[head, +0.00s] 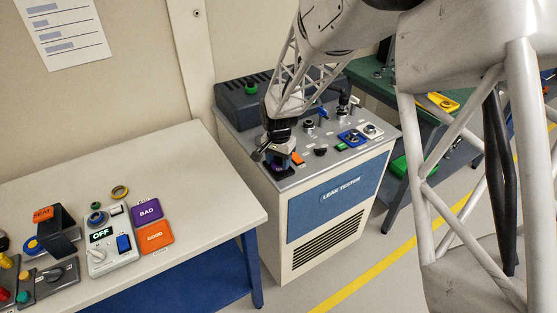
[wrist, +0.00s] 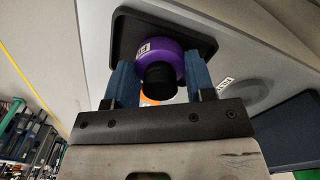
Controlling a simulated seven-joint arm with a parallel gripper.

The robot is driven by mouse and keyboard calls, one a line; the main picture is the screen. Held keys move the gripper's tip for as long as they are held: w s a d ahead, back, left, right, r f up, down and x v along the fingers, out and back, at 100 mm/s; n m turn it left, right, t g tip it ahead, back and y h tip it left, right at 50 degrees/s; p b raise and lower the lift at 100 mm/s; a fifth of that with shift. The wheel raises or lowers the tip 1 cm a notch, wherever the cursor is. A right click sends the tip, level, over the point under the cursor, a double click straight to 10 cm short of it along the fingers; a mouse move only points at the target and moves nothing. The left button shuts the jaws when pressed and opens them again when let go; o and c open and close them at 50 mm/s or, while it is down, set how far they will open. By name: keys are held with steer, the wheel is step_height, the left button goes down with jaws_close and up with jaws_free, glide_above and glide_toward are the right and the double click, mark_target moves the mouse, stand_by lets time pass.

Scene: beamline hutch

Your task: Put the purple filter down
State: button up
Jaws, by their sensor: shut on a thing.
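The purple filter (wrist: 160,22) is between my gripper's blue fingers in the wrist view. It is a round purple body with a pale label and a black stub. My gripper (wrist: 160,78) is shut on it. Behind the filter is a dark square pad (wrist: 205,46); I cannot tell whether the filter touches it. In the head view my gripper (head: 279,158) is low over the near left part of the leak tester's (head: 333,196) top, and the filter is mostly hidden there.
An orange piece (head: 297,159) is close beside my gripper. Knobs, a blue block (head: 351,138) and valves stand further right on the tester. The white table (head: 185,165) at left holds a switch box (head: 110,250), a purple BAD tile (head: 147,211) and an orange GOOD tile (head: 154,237).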

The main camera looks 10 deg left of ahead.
steer(key=o, duration=1)
steer(key=shift+f, duration=0.1)
step_height(320, 180, up, 12)
steer(key=shift+r, duration=0.2)
steer(key=shift+d, duration=0.1)
stand_by(0.7)
